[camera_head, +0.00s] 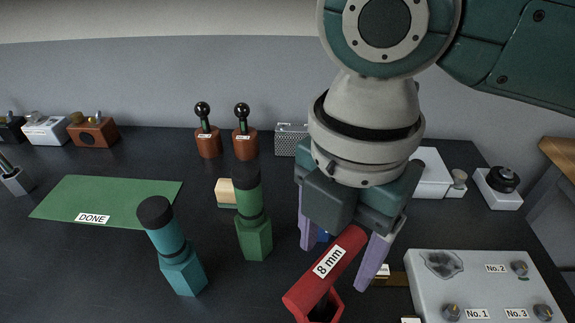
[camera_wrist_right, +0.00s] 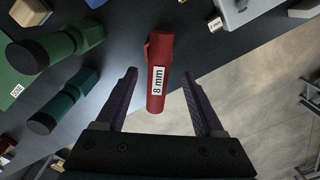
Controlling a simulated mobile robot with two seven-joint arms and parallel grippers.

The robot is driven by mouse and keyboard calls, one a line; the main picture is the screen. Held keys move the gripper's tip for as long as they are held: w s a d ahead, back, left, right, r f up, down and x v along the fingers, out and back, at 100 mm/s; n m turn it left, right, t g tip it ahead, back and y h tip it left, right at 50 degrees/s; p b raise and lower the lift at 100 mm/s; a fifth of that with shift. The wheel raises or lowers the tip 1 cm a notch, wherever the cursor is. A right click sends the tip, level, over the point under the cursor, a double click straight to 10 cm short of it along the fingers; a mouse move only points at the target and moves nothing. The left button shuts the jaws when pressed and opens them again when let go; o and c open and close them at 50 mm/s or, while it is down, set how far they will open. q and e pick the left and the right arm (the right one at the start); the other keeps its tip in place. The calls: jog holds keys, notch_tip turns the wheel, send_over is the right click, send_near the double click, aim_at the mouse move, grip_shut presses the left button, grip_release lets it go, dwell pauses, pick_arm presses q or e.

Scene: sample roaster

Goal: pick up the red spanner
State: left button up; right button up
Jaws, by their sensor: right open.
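The red spanner (camera_head: 341,252) has a thick red handle with an "8 mm" label and a wider, hollow-looking red end toward the front of the table. My right gripper (camera_head: 338,268) is open above it, pointing down, with one purple finger on each side of the handle. In the right wrist view the red spanner (camera_wrist_right: 160,60) appears between the open fingers (camera_wrist_right: 160,75), with a visible gap on both sides. I cannot tell whether the fingertips reach down to its height. My left gripper is not in view.
A green tool (camera_head: 253,225) and a teal tool (camera_head: 177,255) stand left of the spanner. A grey panel (camera_head: 430,285) with numbered knobs is close on the right. A green "DONE" mat (camera_head: 105,195) lies at left. Two brown-based levers (camera_head: 208,140) stand behind.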

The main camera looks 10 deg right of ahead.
jog(key=f, duration=0.5)
jog(key=shift+s+a+f, duration=0.1)
jog(key=shift+a+f, duration=0.2)
jog(key=shift+f, duration=0.1)
grip_shut()
dwell(1.0)
